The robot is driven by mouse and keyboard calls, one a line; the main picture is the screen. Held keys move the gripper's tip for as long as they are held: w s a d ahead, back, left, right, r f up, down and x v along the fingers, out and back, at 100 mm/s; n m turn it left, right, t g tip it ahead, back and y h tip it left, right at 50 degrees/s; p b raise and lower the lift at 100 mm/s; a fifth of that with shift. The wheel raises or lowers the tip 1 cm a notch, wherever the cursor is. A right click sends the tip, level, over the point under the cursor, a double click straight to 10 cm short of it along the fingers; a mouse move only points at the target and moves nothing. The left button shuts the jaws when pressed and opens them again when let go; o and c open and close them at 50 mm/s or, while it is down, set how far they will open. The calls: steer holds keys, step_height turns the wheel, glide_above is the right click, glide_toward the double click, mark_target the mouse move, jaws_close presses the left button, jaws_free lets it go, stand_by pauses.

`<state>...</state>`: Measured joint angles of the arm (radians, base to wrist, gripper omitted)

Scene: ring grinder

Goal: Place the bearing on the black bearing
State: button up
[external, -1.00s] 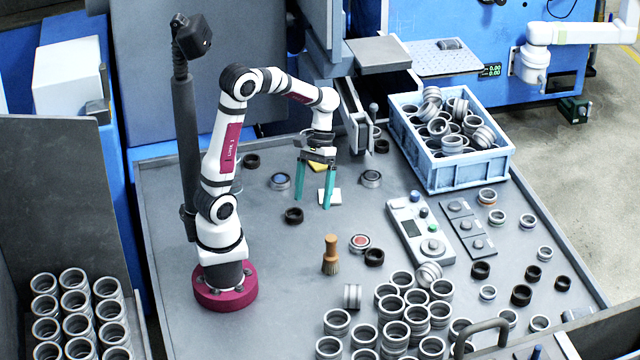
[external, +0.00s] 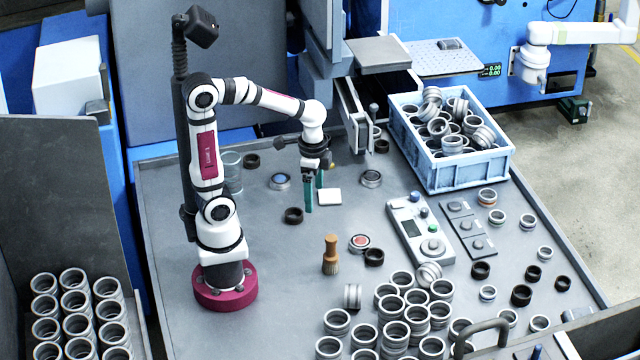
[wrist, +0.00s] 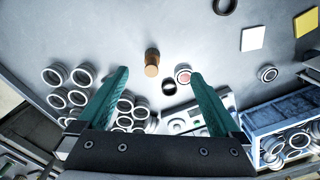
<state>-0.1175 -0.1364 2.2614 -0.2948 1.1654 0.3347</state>
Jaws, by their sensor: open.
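My gripper (external: 315,198) is open and empty, above the table's middle, its teal fingers pointing down; both also show in the wrist view (wrist: 160,73). A black bearing ring (external: 293,216) lies flat just left of the fingers. Another black ring (external: 374,257) lies beside a red-centred silver ring (external: 360,242); this black ring shows between the fingers in the wrist view (wrist: 168,87). More black rings lie at right, including one (external: 481,270). Silver bearings (external: 415,315) stand grouped at the front. Which bearing the task means cannot be told.
A wooden-handled brush (external: 331,255) stands near the middle. A control box (external: 410,228) lies at right, with a blue crate (external: 465,178) of rings behind it. A white pad (external: 329,197) lies near the fingers. The table around the gripper is fairly clear.

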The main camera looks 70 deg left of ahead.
steer(key=t+h, duration=0.1)
glide_toward(360, 241)
steer(key=shift+m, duration=0.3)
steer(key=f, duration=0.6)
steer(key=w+f, duration=0.1)
steer(key=f, duration=0.2)
steer(key=shift+d, duration=0.25)
jaws_close()
steer(key=shift+r, duration=0.2)
